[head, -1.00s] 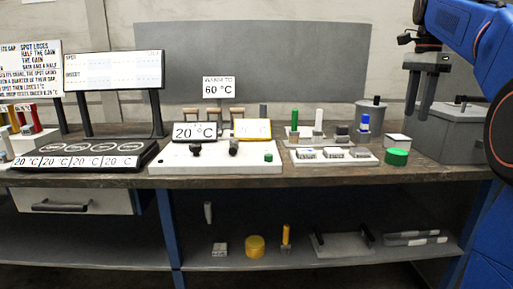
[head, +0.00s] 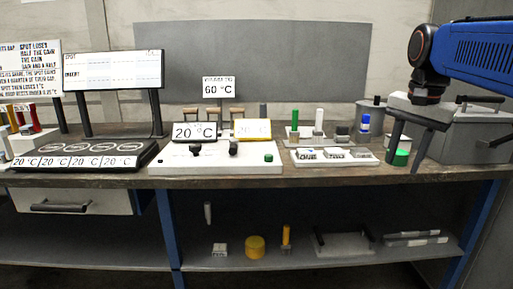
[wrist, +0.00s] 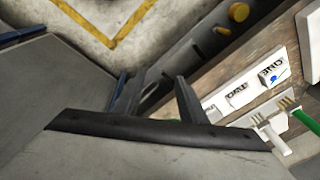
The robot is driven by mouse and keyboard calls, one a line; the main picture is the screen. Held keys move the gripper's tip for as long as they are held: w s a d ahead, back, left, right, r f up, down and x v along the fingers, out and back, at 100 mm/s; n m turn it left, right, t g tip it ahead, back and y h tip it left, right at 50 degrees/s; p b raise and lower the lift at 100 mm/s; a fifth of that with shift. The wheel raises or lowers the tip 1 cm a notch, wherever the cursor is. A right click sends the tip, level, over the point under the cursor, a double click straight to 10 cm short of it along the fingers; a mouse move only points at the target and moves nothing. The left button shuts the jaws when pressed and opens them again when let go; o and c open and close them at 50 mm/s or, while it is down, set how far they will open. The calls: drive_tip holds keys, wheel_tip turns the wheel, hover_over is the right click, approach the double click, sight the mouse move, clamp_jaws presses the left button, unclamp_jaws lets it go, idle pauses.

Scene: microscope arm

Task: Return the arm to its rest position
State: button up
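My gripper (head: 404,165) hangs fingers-down at the right end of the bench in the head view, below my blue forearm. Its two dark fingers are spread apart with nothing seen held between them. They stand in front of the round green piece (head: 401,158) and partly hide it. I cannot tell whether the fingertips touch the bench. In the wrist view, my gripper (wrist: 152,88) shows two separate fingers, with bench edge and lower shelf beyond the gap.
A grey lidded box (head: 465,135) stands close behind and right of my gripper. Upright displays (head: 113,72) stand at far left. Air above the bench middle is free.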

drive_tip(key=s+a+f+n+t, duration=0.1)
drive_tip(key=s+a+f+n, duration=0.1)
drive_tip(key=s+f, duration=0.4)
drive_tip(key=s+a+f+n+t, duration=0.1)
drive_tip(key=s+f+n, duration=0.3)
drive_tip(key=f, duration=0.6)
drive_tip(key=s+a+f+n, duration=0.3)
drive_tip(key=s+f+n, duration=0.1)
drive_tip(key=s+f, duration=0.4)
drive_tip(key=shift+s+a+f+t, duration=0.2)
drive_tip(key=shift+a+f+t, duration=0.15)
drive_tip(key=shift+a+t, duration=0.05)
